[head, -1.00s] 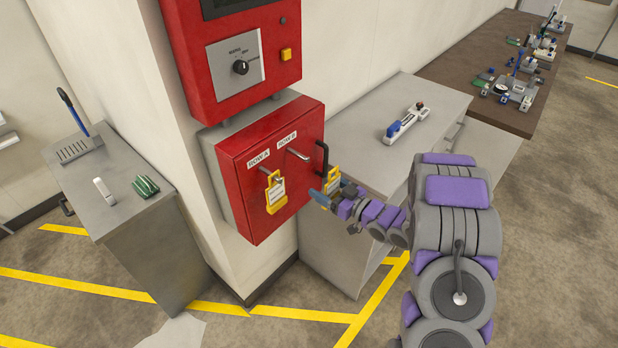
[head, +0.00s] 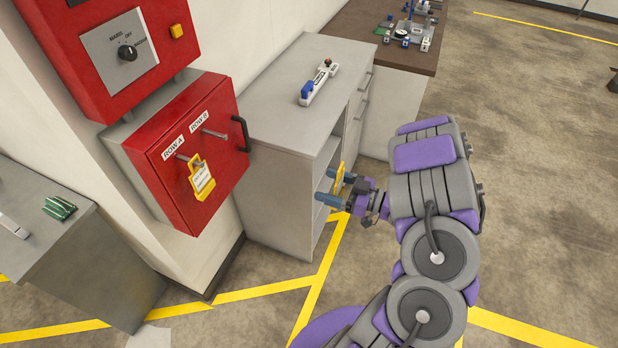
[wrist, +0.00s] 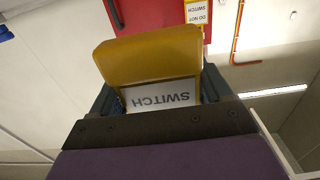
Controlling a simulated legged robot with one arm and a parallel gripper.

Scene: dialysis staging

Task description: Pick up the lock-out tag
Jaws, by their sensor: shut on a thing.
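A yellow lock-out tag (head: 339,180) with a white label is between the fingers of my gripper (head: 333,190), which is shut on it. In the wrist view the held tag (wrist: 150,62) fills the middle, its label reading "SWITCH" upside down. The held tag is in the air, right of the red box and apart from it. A second yellow tag (head: 201,178) hangs from the ROW A peg on the red box (head: 215,150). The ROW B peg (head: 212,133) is bare. The second tag also shows at the top of the wrist view (wrist: 197,12).
A grey cabinet (head: 270,85) with a blue-and-white device (head: 318,83) on top stands behind my gripper. A dark handle (head: 243,135) sticks out from the red box. A grey cabinet (head: 40,250) stands at left. Yellow-lined floor is open at right.

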